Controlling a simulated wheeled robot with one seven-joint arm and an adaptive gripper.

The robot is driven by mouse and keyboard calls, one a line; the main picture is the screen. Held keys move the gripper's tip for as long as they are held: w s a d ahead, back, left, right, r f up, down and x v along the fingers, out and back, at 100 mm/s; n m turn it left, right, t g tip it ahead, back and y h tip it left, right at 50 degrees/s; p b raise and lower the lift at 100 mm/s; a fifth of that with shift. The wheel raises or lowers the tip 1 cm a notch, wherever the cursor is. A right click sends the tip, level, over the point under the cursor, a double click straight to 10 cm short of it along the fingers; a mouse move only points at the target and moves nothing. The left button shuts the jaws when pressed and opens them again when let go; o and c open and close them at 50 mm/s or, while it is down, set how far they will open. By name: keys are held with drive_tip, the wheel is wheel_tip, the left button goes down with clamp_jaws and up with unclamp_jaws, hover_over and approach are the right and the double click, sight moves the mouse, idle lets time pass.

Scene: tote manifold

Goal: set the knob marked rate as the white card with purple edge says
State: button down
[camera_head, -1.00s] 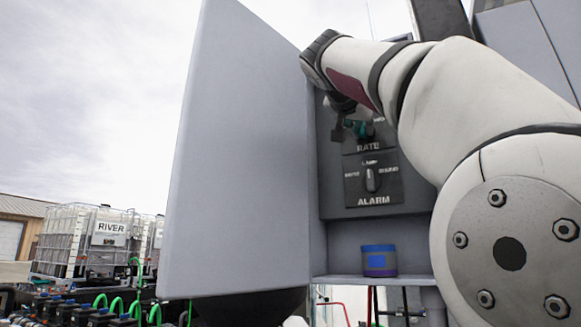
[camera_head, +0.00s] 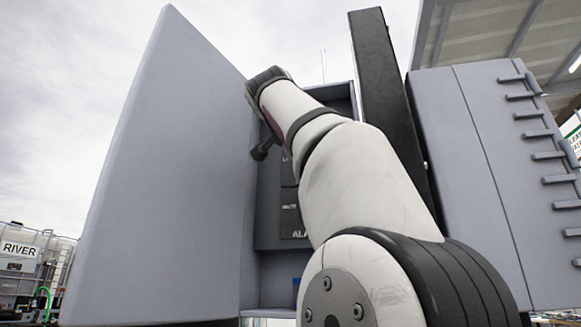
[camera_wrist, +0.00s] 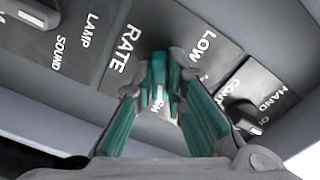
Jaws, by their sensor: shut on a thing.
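The rate panel (camera_wrist: 124,48) fills the middle of the wrist view, with RATE and LOW readable in white on dark grey. My gripper (camera_wrist: 160,72) has its teal-padded fingers closed together over the panel, shut on the rate knob (camera_wrist: 158,95). Most of the knob is hidden between the fingers; a short pale mark shows there. I cannot tell its exact setting, and the fingers cover part of the lettering. In the head view my arm hides the rate panel. The white card with purple edge shows in neither current view.
The alarm panel (camera_wrist: 70,45), with LAMP and SOUND, lies left of the rate panel in the wrist view. A panel marked HAND (camera_wrist: 262,98) with a black knob (camera_wrist: 240,112) lies to the right. In the head view a large grey door (camera_head: 165,180) stands open left of my arm.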

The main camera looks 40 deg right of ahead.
idle(0.5)
drive_tip(key=c, duration=1.6)
unclamp_jaws()
drive_tip(key=v, duration=1.2)
